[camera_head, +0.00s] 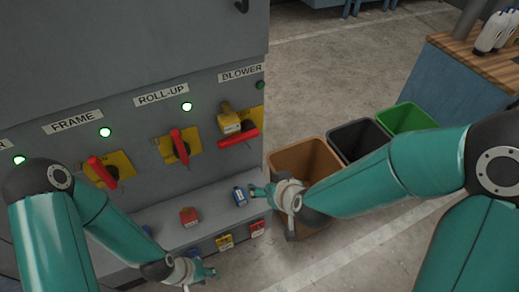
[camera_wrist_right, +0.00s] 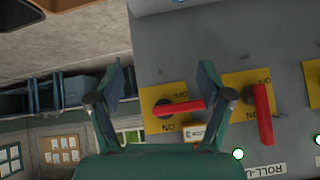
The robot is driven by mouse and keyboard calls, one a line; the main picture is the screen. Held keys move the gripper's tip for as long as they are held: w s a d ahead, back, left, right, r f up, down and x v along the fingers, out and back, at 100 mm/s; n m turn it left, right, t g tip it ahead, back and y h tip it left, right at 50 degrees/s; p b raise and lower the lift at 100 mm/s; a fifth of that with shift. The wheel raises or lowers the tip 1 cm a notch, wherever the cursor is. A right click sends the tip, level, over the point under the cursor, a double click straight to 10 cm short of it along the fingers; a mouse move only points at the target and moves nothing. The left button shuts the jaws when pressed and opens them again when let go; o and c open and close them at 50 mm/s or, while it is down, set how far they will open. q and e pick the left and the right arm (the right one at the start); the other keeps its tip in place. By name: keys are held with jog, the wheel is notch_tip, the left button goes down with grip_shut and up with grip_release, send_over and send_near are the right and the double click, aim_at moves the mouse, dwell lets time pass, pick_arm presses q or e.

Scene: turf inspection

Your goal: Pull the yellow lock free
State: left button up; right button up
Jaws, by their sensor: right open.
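A yellow lock (camera_head: 229,122) hangs at the BLOWER switch, above the horizontal red handle (camera_head: 238,138) on its yellow plate. In the right wrist view the lock (camera_wrist_right: 193,132) shows pale beside the red handle (camera_wrist_right: 182,108), partly hidden by a finger of my right gripper. My right gripper (camera_wrist_right: 160,82) is open and empty, its fingers wide apart; in the head view it is below and right of the lock, apart from it. My left gripper (camera_head: 207,270) is low in front of the cabinet, away from the lock; its finger opening is unclear.
The ROLL-UP (camera_head: 180,146) and FRAME (camera_head: 103,170) switches have slanted red handles. A red block (camera_head: 189,217) and a blue block (camera_head: 240,196) sit on the ledge (camera_head: 160,216). Brown (camera_head: 305,157), black (camera_head: 357,140) and green (camera_head: 408,119) bins stand at the right.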

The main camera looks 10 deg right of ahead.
aim_at(232, 122)
jog(key=a+r+n+t+y+b, duration=0.1)
jog(key=a+r+t, duration=0.1)
jog(key=r, duration=0.6)
jog(key=a+r+n+t, duration=0.1)
jog(key=a+r+t, duration=0.15)
jog(key=r, duration=0.55)
jog(key=x, duration=1)
jog(key=b+x, duration=0.1)
jog(key=x, duration=0.5)
jog(key=shift+w+d+r, duration=0.15)
jog(key=shift+d+r, duration=0.05)
jog(key=shift+r, duration=0.1)
jog(key=c, duration=1.3)
jog(key=o, duration=0.7)
jog(key=shift+c, duration=0.2)
jog(key=c, duration=0.6)
